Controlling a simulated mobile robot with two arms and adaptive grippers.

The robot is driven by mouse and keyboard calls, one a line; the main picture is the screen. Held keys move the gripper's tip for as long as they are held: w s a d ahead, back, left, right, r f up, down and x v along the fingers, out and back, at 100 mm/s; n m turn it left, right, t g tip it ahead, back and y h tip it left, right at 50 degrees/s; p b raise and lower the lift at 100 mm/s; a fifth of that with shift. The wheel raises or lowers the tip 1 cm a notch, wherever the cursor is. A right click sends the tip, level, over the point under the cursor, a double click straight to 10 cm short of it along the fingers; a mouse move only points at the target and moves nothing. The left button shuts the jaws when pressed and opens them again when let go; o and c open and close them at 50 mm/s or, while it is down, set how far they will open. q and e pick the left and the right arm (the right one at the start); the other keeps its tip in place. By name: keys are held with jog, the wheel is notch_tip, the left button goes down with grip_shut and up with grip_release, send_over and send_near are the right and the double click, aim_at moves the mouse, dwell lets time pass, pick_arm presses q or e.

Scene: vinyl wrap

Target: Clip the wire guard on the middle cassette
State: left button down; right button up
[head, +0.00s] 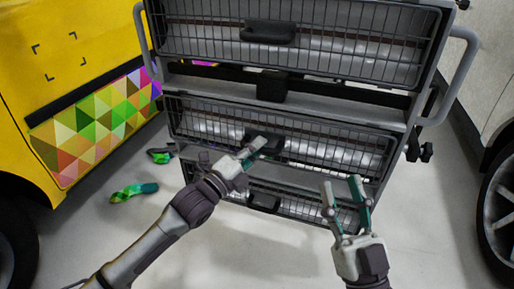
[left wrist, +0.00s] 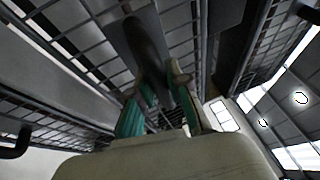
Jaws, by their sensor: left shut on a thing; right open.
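The middle cassette's wire guard (head: 325,147) is a dark grid across the front of a grey rack, with a light roll showing behind it. Its dark handle (head: 285,146) sits near the guard's middle. My left gripper (head: 257,147) is at this handle and shut on it. In the left wrist view the teal-padded fingers (left wrist: 160,95) lie on either side of the dark handle (left wrist: 147,42). The guard looks close to the rack front; I cannot tell whether it is clipped. My right gripper (head: 345,192) is open and empty, in front of the lower cassette's right part.
An upper cassette guard (head: 345,48) and a lower one (head: 300,205) are on the same rack. Grey side handles (head: 461,75) stick out. A yellow vehicle (head: 60,60) stands left, a wheel (head: 499,205) right. Colourful scraps (head: 133,191) lie on the floor.

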pick_arm(q)
jog(key=shift+w+r, duration=0.1)
jog(key=shift+w, duration=0.15)
pick_arm(e)
jog(key=shift+w+r, duration=0.1)
jog(key=shift+w, duration=0.1)
dwell(0.4)
pick_arm(q)
jog(key=shift+w+d, duration=0.15)
jog(key=shift+w, duration=0.1)
pick_arm(e)
jog(key=shift+f, duration=0.2)
jog(key=shift+w+f+g, duration=0.1)
jog(key=shift+f+g, duration=0.15)
jog(key=shift+g, duration=0.05)
pick_arm(q)
jog(key=shift+w+d, duration=0.15)
jog(key=shift+w, duration=0.2)
pick_arm(e)
jog(key=shift+w, duration=0.1)
pick_arm(q)
jog(key=shift+w+r+p, duration=0.1)
jog(key=shift+r+p, duration=0.15)
jog(key=shift+p, duration=0.1)
pick_arm(e)
jog(key=shift+w+f+g, duration=0.3)
jog(key=shift+f+g, duration=0.3)
jog(key=shift+f, duration=0.05)
dwell(2.0)
